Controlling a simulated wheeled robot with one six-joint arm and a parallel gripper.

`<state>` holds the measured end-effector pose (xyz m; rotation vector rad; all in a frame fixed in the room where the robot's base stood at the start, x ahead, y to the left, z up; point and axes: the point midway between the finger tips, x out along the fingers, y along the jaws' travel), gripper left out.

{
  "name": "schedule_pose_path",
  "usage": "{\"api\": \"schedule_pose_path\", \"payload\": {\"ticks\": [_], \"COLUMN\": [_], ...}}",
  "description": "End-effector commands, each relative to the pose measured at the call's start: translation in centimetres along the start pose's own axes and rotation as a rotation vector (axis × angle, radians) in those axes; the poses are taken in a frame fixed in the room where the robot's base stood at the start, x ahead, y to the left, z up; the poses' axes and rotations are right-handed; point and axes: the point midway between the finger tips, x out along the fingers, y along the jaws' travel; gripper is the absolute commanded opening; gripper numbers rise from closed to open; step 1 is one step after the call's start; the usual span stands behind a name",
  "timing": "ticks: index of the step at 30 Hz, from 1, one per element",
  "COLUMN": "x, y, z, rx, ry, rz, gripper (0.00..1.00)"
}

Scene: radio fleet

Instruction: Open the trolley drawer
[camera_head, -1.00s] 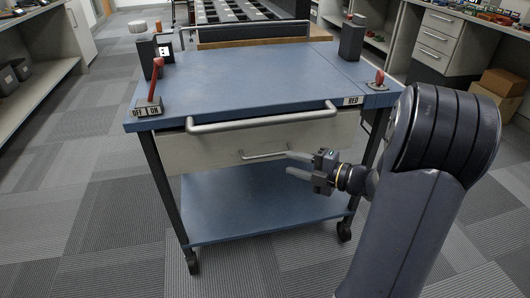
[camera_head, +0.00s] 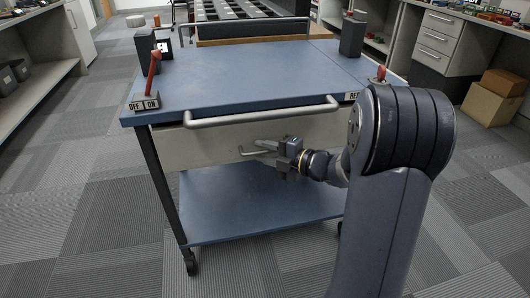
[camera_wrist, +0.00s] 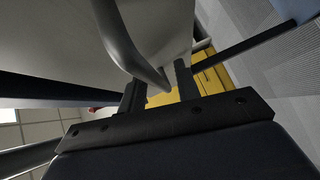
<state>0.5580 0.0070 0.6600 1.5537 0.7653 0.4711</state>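The blue trolley (camera_head: 250,75) stands in front of me. Its pale drawer front (camera_head: 210,145) sits under the top, and the drawer looks shut. The small grey drawer handle (camera_head: 246,152) is partly hidden by my gripper (camera_head: 264,151), which reaches it from the right. In the wrist view the handle (camera_wrist: 132,52) passes close to the fingertips, its curved end showing between the two spread fingers of my gripper (camera_wrist: 160,86). I cannot tell whether a finger touches it. The gripper is open.
A grey push bar (camera_head: 260,118) runs above the drawer. A red lever (camera_head: 152,75) with an OFF/ON plate stands at the top's left corner. A blue lower shelf (camera_head: 250,205) lies below. Cardboard boxes (camera_head: 495,97) stand at the right; the carpet in front is clear.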

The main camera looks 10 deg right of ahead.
Motion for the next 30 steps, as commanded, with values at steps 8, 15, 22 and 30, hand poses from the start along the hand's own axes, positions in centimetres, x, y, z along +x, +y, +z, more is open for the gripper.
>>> {"api": "schedule_pose_path", "payload": {"ticks": [8,15,22,30], "x": [-0.03,-0.04,-0.04,-0.04], "y": [-0.02,-0.03,-0.04,-0.06], "z": [0.00,0.00,0.00,0.00], "rx": [0.000,0.000,0.000,0.000], "ry": [0.000,0.000,0.000,0.000], "rz": [0.000,0.000,0.000,-0.001], "gripper": [0.08,0.00,0.00,0.00]}}
